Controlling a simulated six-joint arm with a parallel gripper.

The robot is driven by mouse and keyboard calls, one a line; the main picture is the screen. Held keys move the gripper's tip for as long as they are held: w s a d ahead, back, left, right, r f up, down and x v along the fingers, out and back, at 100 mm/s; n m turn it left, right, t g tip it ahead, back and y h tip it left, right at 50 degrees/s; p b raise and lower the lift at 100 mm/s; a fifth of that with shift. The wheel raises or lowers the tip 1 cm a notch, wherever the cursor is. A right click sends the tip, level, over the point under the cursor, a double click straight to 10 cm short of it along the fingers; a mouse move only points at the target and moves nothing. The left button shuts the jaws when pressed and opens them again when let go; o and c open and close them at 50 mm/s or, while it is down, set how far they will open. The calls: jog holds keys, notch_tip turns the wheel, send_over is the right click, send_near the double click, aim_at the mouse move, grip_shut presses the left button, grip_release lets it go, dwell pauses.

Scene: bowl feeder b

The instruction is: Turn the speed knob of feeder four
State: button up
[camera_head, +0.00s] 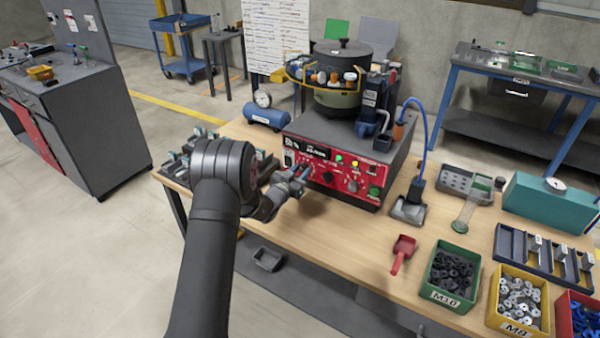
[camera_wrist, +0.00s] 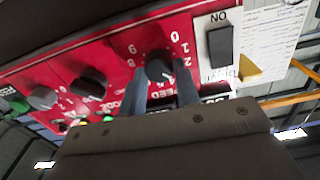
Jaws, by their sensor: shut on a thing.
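The bowl feeder has a red control panel (camera_head: 318,166) on the front of its grey base, with a dark bowl (camera_head: 345,62) on top. In the wrist view the panel (camera_wrist: 120,48) appears upside down. A round black knob (camera_wrist: 159,66) with a numbered dial sits between my two blue-grey fingers. A pale pointer mark shows on its lower right side, but its exact setting is hard to read. My gripper (camera_wrist: 162,92) is shut on this knob. In the head view my gripper (camera_head: 303,172) reaches the panel's left part and hides the knob.
A black rocker switch (camera_wrist: 220,46) is close beside the gripped knob. Another black knob (camera_wrist: 90,82) and a grey knob (camera_wrist: 43,98) are on the same panel. A red scoop (camera_head: 403,252) and a green bin (camera_head: 451,275) stand on the wooden table, with bare tabletop in front of the feeder.

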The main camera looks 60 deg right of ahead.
jog(key=shift+s+m, duration=0.1)
jog(key=shift+m, duration=2.6)
jog(key=o, duration=1)
jog(key=shift+a, duration=0.1)
jog(key=a, duration=1.7)
jog(key=shift+a, duration=0.15)
